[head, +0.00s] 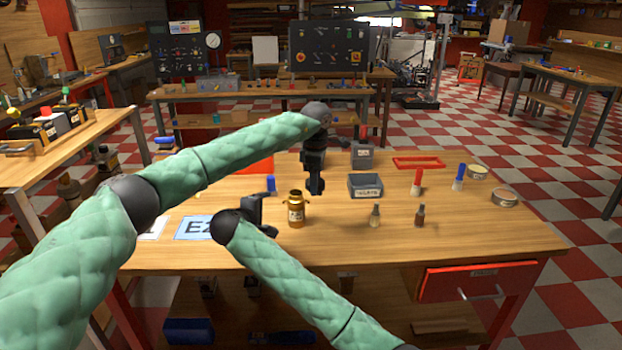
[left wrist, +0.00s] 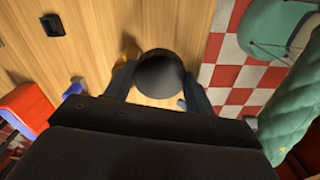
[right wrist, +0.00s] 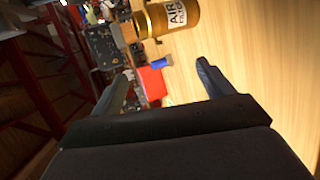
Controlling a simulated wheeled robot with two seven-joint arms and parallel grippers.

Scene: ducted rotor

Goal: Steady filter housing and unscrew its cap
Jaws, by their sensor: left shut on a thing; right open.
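The filter housing (head: 296,212) is a brass-coloured canister with a white label, upright on the workbench. In the right wrist view the housing (right wrist: 165,20) reads "AIR FILTER" and lies beyond the fingertips. My left gripper (head: 316,188) points down, above and just right of the housing. It is shut on a dark round piece (left wrist: 160,72) that looks like the cap, apart from the housing. A sliver of brass shows behind it in the left wrist view. My right gripper (head: 262,214) is open and empty, left of the housing and not touching it.
A grey bin (head: 366,194) stands right of my left gripper. Red (head: 417,182) and blue-topped (head: 459,178) items, two small bottles and round tins stand further right. A blue sheet (head: 194,228) lies at the left. The front right of the workbench (head: 480,235) is clear.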

